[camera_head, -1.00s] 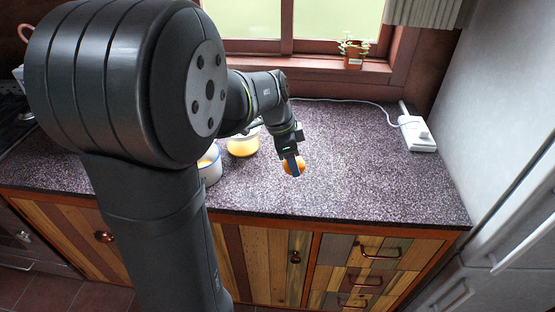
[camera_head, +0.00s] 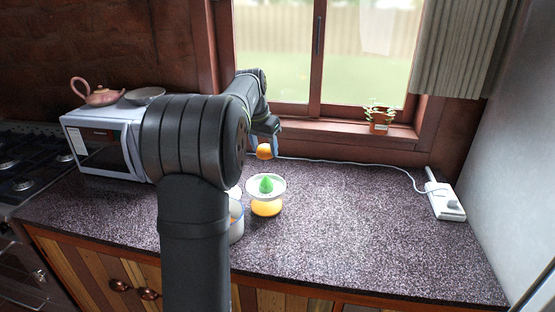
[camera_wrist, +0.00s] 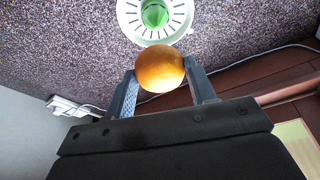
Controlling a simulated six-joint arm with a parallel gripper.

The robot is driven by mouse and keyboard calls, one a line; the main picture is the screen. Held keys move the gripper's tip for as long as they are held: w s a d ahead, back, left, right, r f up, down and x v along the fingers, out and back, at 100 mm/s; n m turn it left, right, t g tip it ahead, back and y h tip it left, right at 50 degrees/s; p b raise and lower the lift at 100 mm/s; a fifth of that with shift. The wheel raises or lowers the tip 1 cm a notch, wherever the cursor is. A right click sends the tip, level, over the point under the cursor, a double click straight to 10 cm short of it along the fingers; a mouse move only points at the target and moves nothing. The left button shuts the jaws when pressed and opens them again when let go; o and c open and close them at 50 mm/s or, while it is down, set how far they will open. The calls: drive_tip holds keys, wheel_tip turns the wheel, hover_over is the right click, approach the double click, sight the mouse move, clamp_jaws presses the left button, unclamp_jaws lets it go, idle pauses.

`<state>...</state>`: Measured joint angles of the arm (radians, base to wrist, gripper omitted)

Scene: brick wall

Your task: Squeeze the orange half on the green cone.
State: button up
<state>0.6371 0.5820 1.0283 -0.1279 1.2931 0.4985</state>
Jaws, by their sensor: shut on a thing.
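The orange half (camera_head: 264,151) is held by my gripper (camera_head: 275,146) above the counter. In the wrist view the orange half (camera_wrist: 159,69) sits between the two fingers of my gripper (camera_wrist: 160,82), its rounded peel side toward the camera. The juicer with the green cone (camera_head: 266,184) stands upright on the counter, below the orange half in the head view, with orange-yellow juice in its base. The green cone (camera_wrist: 154,14) also shows in the wrist view at the top edge, in its white slotted dish, apart from the fruit. The cut face is hidden.
A white container (camera_head: 237,222) stands left of the juicer, partly hidden by my arm. A microwave (camera_head: 104,141) with a teapot (camera_head: 95,92) is at left. A potted plant (camera_head: 379,119) is on the sill, a power strip (camera_head: 444,202) at right.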

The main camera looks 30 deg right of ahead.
hover_over(265, 179)
drive_tip(key=shift+s+a+x, duration=0.1)
drive_tip(key=shift+a+x, duration=0.1)
drive_tip(key=shift+x, duration=0.7)
drive_tip(key=shift+s+a+x, duration=0.1)
drive_tip(key=shift+a+x, duration=0.1)
drive_tip(key=shift+x, duration=0.7)
drive_tip(key=shift+a+x, duration=0.2)
drive_tip(key=shift+x, duration=0.65)
drive_tip(key=shift+f, duration=1.45)
idle(2.1)
drive_tip(key=m+g, duration=0.1)
drive_tip(key=m, duration=0.2)
drive_tip(key=shift+f+n+t, duration=0.25)
drive_tip(key=shift+n+t, duration=0.25)
drive_tip(key=shift+n, duration=1)
drive_tip(key=shift+n+t, duration=0.3)
drive_tip(key=shift+n, duration=1.5)
